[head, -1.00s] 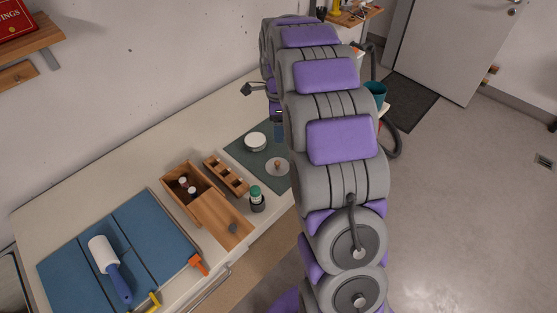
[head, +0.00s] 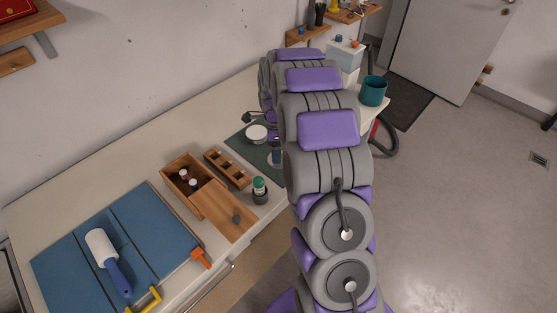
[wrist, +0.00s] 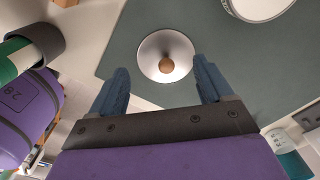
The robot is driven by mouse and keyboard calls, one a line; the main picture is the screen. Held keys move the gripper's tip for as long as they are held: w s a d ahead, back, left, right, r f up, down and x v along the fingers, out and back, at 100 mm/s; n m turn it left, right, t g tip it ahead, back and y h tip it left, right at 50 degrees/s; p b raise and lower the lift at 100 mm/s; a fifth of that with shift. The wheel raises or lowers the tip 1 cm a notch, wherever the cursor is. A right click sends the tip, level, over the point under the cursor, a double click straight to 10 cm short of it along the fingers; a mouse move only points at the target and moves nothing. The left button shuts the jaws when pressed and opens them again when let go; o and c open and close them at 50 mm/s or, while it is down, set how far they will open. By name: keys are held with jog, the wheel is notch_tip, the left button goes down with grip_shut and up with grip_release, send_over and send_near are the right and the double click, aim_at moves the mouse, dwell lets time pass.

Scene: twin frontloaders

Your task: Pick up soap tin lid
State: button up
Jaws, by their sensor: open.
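The soap tin lid is a round silvery disc (wrist: 153,47) with a small wooden knob (wrist: 166,65) at its middle. It lies on a dark green mat (wrist: 120,62) in the wrist view. My gripper (wrist: 162,70) is open and empty, its two blue fingers pointing at the lid, one toward each side of the knob. I cannot tell how high the fingertips are above it. A round white tin (head: 257,133) stands on the mat, and its edge shows in the wrist view (wrist: 258,6).
A wooden box (head: 188,172) with small bottles, a slotted wooden block (head: 228,168) and a green-capped bottle (head: 260,190) stand left of the mat. Blue panels (head: 150,230) hold a lint roller (head: 103,250).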

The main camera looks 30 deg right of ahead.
notch_tip(320, 180, down, 3)
jog(key=shift+w+f+b, duration=0.1)
jog(key=shift+b, duration=0.35)
jog(key=shift+d+f, duration=0.5)
jog(key=shift+d, duration=0.7)
jog(key=shift+a+r, duration=0.1)
jog(key=shift+a, duration=0.75)
jog(key=c, duration=0.6)
jog(key=shift+d, duration=0.3)
grip_shut()
